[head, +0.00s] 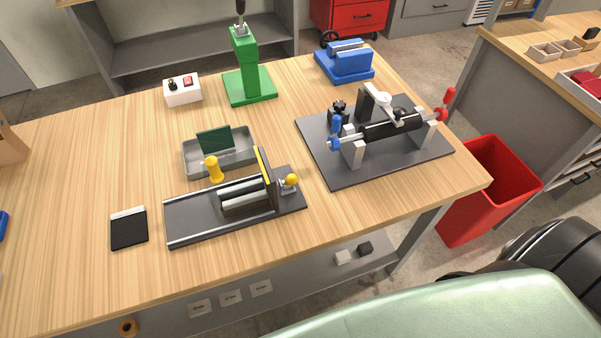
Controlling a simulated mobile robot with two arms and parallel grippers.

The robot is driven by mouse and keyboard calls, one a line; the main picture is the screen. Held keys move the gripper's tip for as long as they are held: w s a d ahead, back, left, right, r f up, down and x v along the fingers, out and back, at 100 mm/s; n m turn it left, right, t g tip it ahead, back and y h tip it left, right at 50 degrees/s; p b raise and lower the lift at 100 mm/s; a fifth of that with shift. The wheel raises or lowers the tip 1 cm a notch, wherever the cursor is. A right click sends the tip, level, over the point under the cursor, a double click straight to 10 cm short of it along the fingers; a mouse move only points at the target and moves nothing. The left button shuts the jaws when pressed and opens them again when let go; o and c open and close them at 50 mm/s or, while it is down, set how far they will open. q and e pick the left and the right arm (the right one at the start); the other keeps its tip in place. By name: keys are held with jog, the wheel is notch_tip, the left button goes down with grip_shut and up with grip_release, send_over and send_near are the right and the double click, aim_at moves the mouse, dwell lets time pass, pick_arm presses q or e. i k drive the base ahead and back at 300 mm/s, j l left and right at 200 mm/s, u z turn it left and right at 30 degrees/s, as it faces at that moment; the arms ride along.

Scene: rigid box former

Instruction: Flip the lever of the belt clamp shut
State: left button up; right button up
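No part is marked as the belt clamp, and I cannot tell for sure which lever is its lever. On a dark plate (340,172) at the table's right stands a fixture with a black roller (391,128) between grey uprights. It has a blue handle (336,126) at its left end, a red handle (446,104) at its right end and a pale grey arm (383,103) tilted over the roller. In front, a dark railed fixture (190,215) holds grey rollers, an upright plate with a yellow edge (264,169) and a yellow ball knob (291,180). Neither gripper is in view.
A grey tray (190,163) holding a green board, a yellow-topped peg (212,170), a black pad (128,230), a green press (247,75), a white switch box (183,90) and a blue block fixture (345,63) share the wooden table (70,165). A red bin (487,190) stands right.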

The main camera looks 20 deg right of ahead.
aim_at(291, 179)
jog(key=i+j+z, duration=0.1)
jog(key=z, duration=0.3)
jog(key=j+z, duration=0.55)
jog(key=z, duration=0.2)
